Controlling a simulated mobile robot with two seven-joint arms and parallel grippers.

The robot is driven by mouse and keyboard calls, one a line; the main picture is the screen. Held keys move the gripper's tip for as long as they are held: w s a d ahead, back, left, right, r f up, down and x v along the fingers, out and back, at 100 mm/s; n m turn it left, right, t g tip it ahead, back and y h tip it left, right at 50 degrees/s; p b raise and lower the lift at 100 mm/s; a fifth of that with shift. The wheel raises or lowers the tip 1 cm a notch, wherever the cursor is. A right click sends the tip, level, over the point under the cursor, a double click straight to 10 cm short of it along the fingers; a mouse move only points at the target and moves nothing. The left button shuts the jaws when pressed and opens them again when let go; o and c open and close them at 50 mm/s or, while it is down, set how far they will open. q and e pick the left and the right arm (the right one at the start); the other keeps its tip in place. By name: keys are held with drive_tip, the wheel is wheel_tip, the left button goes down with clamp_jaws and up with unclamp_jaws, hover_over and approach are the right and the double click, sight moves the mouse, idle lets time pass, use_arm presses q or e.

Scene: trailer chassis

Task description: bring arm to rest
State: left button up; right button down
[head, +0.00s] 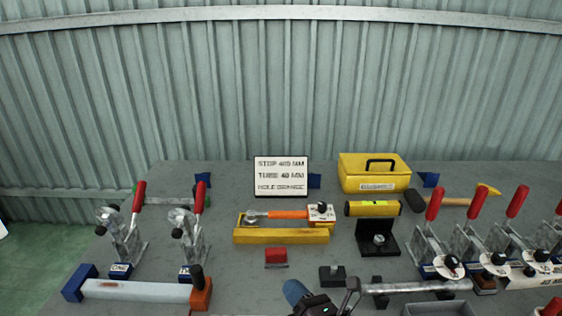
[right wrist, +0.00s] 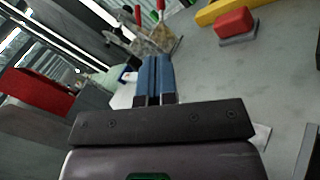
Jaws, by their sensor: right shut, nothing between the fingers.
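My right gripper (head: 295,291) shows at the bottom centre of the head view, low in front of the bench's near part. Its blue fingers (right wrist: 155,75) point away from the camera in the right wrist view and lie together, with nothing between them. The gripper is apart from the red block (head: 276,256), which sits farther back on the grey bench (head: 220,235). The red block also shows at the upper right of the right wrist view (right wrist: 235,23). My left gripper is in neither view.
Red-handled toggle clamps (head: 190,232) stand at left, with more (head: 437,243) at right. A pale bar (head: 135,291) lies front left. A yellow bar (head: 280,236), black bracket (head: 377,240), sign (head: 281,176) and yellow toolbox (head: 374,173) stand behind. Bare bench lies left of the red block.

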drive_tip(key=s+d+f+m+g+h, duration=0.1)
drive_tip(key=s+d+m+h, duration=0.1)
drive_tip(key=d+m+h, duration=0.2)
drive_tip(key=s+d+f+m+g+h, duration=0.1)
drive_tip(key=s+d+m+h, duration=0.2)
drive_tip(key=d+m, duration=0.6)
drive_tip(key=s+d+f+m+g+h, duration=0.1)
drive_tip(key=s+d+f+m+h, duration=0.1)
drive_tip(key=d+m+h, duration=0.4)
drive_tip(key=shift+s+d+m, duration=0.2)
drive_tip(key=shift+m, duration=1.05)
drive_tip(key=shift+s+d+m, duration=0.15)
drive_tip(key=shift+m, duration=1.1)
drive_tip(key=s+d+f+m+g, duration=0.1)
drive_tip(key=s+d+m+g, duration=0.2)
drive_tip(key=s+m+g, duration=0.45)
drive_tip(key=s+d+f+m+g, duration=0.1)
drive_tip(key=s+d+m+g, duration=0.2)
drive_tip(key=s, duration=0.8)
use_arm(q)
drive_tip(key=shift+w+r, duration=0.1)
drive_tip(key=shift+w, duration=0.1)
use_arm(e)
drive_tip(key=w+f+t+y, duration=0.1)
drive_tip(key=w+f+t, duration=0.6)
drive_tip(key=f+t, duration=0.2)
drive_tip(key=shift+a+f+y, duration=0.25)
drive_tip(key=shift+f+y, duration=0.05)
drive_tip(key=shift+f, duration=0.5)
